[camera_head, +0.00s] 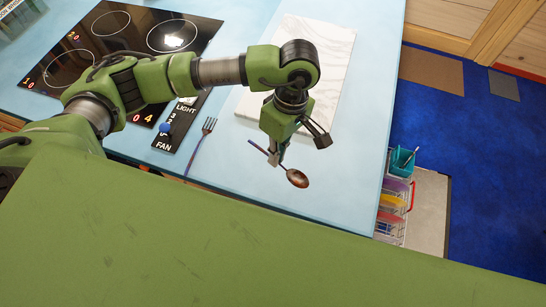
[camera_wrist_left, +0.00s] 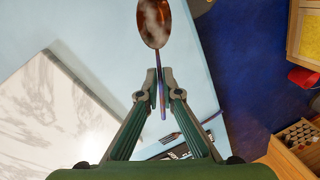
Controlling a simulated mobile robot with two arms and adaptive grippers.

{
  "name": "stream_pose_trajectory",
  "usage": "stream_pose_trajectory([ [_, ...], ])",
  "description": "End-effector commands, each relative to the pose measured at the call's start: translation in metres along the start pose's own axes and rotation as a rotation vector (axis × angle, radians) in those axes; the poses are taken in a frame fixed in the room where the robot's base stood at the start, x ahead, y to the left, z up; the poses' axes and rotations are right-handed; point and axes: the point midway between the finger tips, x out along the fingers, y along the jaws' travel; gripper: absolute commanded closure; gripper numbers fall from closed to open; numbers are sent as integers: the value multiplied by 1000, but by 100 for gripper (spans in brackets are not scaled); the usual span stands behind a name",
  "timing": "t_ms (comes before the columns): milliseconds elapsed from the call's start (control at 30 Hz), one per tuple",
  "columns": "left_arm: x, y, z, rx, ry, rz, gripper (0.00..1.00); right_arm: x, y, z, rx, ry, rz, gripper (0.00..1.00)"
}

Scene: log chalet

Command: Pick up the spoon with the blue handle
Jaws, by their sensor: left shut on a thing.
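The spoon has a brown, shiny bowl (camera_head: 297,178) and a thin blue handle. It is at the front part of the light blue counter (camera_head: 235,170). My left gripper (camera_head: 276,159) points down and is shut on the spoon's handle. In the left wrist view the two fingertips (camera_wrist_left: 155,88) pinch the handle, with the spoon's bowl (camera_wrist_left: 154,22) beyond them and the handle's end showing between the fingers. I cannot tell whether the spoon touches the counter or is just above it. My right gripper is not in view.
A fork (camera_head: 208,127) lies on the counter left of the spoon. A white marble board (camera_head: 327,50) lies behind my gripper. A black cooktop (camera_head: 125,45) is at the back left. A wire rack with coloured bins (camera_head: 392,200) stands beyond the counter's right edge, near the blue floor (camera_head: 480,150).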

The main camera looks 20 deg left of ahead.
Motion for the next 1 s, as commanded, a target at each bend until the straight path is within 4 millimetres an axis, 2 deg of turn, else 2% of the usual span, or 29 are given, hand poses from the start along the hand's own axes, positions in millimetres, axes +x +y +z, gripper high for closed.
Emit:
stream_pose_trajectory([
  [33,-7,-1,11,8,-1,9,100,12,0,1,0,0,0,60],
  [167,-36,-14,36,9,2,9,100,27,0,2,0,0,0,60],
  [300,-48,-26,72,9,0,6,100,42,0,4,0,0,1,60],
  [500,-63,-37,105,4,1,4,100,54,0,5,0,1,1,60],
  [633,-68,-41,115,1,0,2,100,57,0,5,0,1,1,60],
  [800,-71,-43,119,-1,1,0,100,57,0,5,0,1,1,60],
  [1000,-70,-41,106,54,13,0,100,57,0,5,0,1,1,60],
])
